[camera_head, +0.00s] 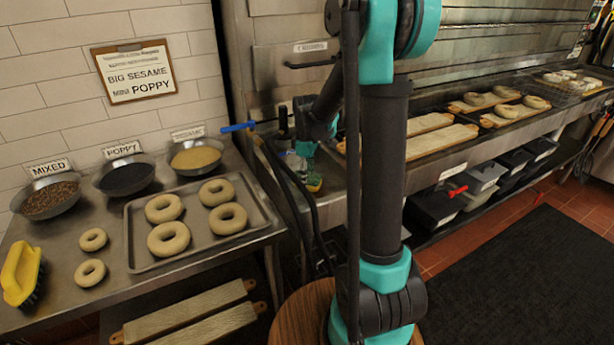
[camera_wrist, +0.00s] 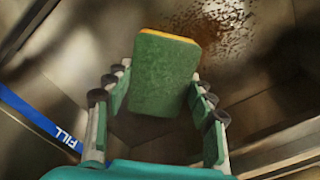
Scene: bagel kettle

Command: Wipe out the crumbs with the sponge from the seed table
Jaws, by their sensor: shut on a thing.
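My gripper (camera_wrist: 156,92) is shut on a green sponge (camera_wrist: 160,75) with a yellow-orange edge, held between the fingers in the wrist view. Brown crumbs (camera_wrist: 215,22) are scattered on a metal surface beyond the sponge's upper end. I cannot tell whether the sponge touches that surface. In the head view my gripper (camera_head: 303,150) is low beside the counter, partly behind my arm, with a bit of the sponge (camera_head: 314,183) showing. The seed table (camera_head: 62,300) is the steel table at left. I see no clear crumbs on its visible top.
The seed table holds bowls of mixed (camera_head: 50,198), poppy (camera_head: 125,178) and sesame seeds (camera_head: 195,158), a tray (camera_head: 135,235) of bagels, two small bagels and a yellow brush (camera_head: 22,272). A blue strip marked FILL (camera_wrist: 40,117) lies left in the wrist view.

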